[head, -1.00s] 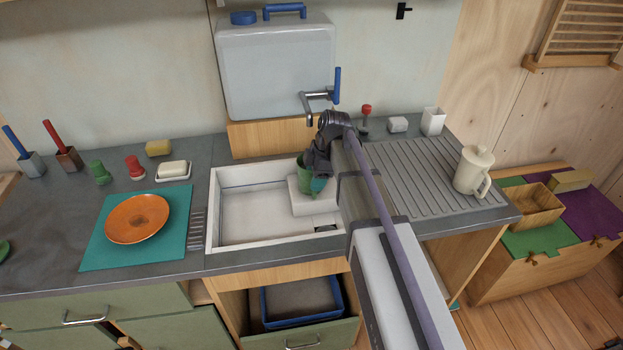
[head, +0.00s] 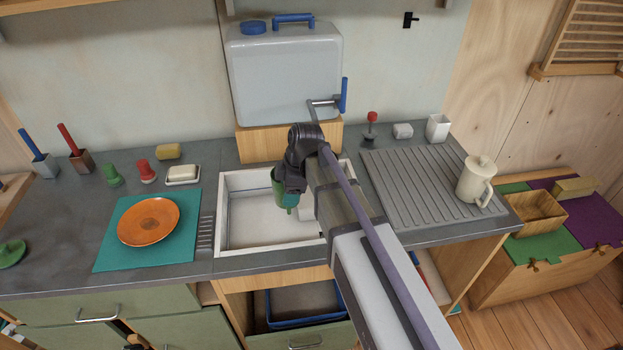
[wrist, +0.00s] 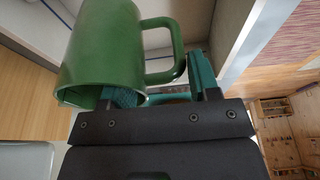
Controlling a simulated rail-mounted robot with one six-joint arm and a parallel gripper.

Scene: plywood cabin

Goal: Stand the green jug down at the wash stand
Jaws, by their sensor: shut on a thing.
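The green jug (head: 281,186) is held over the right part of the white sink (head: 222,225), below the tap. In the wrist view the jug (wrist: 115,50) fills the upper left, with its handle to the right. My gripper (head: 288,190) is shut on the jug; in the wrist view the gripper (wrist: 160,95) shows at the jug's near end, its exact contact partly hidden. The jug looks clear of the sink floor. The sink is set in the grey counter (head: 60,225). My arm hides the sink's right side.
A water container (head: 283,70) with a blue-handled tap (head: 343,95) stands behind the sink. Left are an orange plate (head: 148,221) on a teal mat (head: 115,258) and a soap dish (head: 183,175). Right is a ribbed drainer (head: 400,185) with a cream lidded pitcher (head: 475,180).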

